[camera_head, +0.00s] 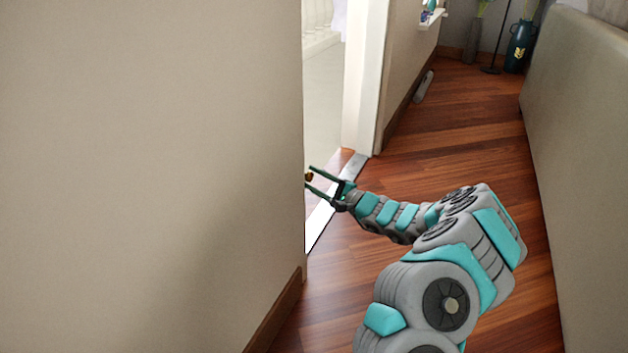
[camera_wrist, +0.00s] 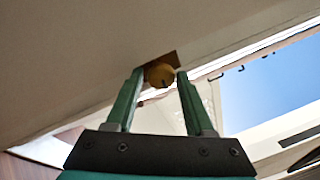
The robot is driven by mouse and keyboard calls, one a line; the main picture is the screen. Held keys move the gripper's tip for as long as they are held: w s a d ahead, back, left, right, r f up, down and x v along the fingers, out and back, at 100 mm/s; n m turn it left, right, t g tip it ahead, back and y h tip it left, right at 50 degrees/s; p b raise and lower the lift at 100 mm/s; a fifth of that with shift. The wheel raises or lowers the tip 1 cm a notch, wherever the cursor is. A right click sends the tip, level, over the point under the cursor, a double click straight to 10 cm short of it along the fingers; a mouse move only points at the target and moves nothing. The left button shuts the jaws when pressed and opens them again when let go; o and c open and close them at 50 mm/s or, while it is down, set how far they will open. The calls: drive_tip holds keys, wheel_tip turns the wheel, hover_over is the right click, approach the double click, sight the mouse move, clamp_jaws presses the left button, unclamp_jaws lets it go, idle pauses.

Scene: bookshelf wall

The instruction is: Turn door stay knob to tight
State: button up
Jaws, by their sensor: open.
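The door stay knob (camera_wrist: 160,75) is a small round brass-coloured piece with a dark mark on its face. In the wrist view it sits on a brownish plate at the edge of a pale surface. My gripper (camera_wrist: 155,80) is open, with one green finger at each side of the knob. I cannot tell whether the fingertips touch it. In the head view my gripper (camera_head: 311,180) reaches to the edge of the wall at the doorway, and the knob (camera_head: 309,176) shows as a small brownish spot between the fingertips.
A beige wall (camera_head: 150,150) fills the left, with a brown baseboard (camera_head: 275,315). A white door frame (camera_head: 365,75) stands beyond my gripper. A large beige panel (camera_head: 580,150) bounds the right.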

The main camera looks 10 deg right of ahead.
drive_tip(key=v, duration=0.7)
drive_tip(key=shift+s+d, duration=0.2)
drive_tip(key=shift+s, duration=0.1)
